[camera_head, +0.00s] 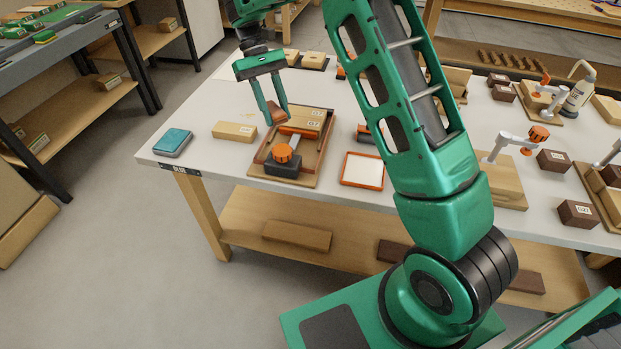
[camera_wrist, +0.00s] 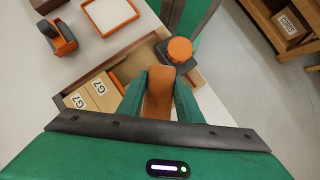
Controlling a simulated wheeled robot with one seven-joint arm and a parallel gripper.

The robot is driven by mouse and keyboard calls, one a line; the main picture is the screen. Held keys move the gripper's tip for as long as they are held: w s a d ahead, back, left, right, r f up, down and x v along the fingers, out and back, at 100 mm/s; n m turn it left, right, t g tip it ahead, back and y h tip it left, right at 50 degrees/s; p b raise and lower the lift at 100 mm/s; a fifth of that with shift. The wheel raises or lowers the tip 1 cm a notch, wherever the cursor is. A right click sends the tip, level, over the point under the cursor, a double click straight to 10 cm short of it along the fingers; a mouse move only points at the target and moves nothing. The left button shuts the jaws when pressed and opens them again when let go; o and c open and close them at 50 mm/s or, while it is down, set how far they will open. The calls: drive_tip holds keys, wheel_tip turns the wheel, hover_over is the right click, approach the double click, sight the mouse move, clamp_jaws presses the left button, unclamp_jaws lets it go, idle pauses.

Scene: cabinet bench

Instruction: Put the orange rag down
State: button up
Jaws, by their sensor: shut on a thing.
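My gripper (camera_head: 276,118) hangs over the near left part of the white bench, above the left side of a wooden tray fixture. It is shut on the orange rag (camera_head: 270,115), a brownish-orange piece between the two green fingers. The rag also shows between the fingertips in the wrist view (camera_wrist: 158,94). The rag appears to be above the fixture; whether its lower edge touches anything I cannot tell.
The wooden fixture (camera_head: 257,173) holds labelled blocks and a clamp with an orange knob (camera_head: 282,153). Left of it are a pale wooden block (camera_head: 234,132) and a teal item (camera_head: 172,141). An orange-rimmed white tray (camera_head: 363,170) lies to its right. Bare bench (camera_head: 203,113) shows behind the pale block.

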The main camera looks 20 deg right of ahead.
drive_tip(key=s+a+r+n+t+h, duration=0.3)
drive_tip(key=s+n+t, duration=0.1)
drive_tip(key=s+n, duration=0.5)
drive_tip(key=s+a+r+n+t+h, duration=0.2)
drive_tip(key=s+a+r+n+t, duration=0.15)
drive_tip(key=s+n, duration=0.45)
drive_tip(key=shift+n, duration=0.3)
drive_tip(key=shift+w+d+f, duration=0.5)
drive_tip(key=shift+d+f, duration=1.3)
drive_tip(key=shift+d, duration=0.05)
drive_tip(key=shift+w+d+f, duration=0.45)
drive_tip(key=shift+d+f, duration=1.35)
drive_tip(key=shift+d, duration=0.1)
drive_tip(key=shift+w+d+f, duration=0.5)
drive_tip(key=shift+d+f, duration=1.3)
drive_tip(key=shift+d, duration=0.05)
drive_tip(key=shift+f, duration=0.6)
drive_tip(key=o, duration=0.9)
drive_tip(key=shift+o, duration=0.2)
drive_tip(key=shift+r, duration=0.1)
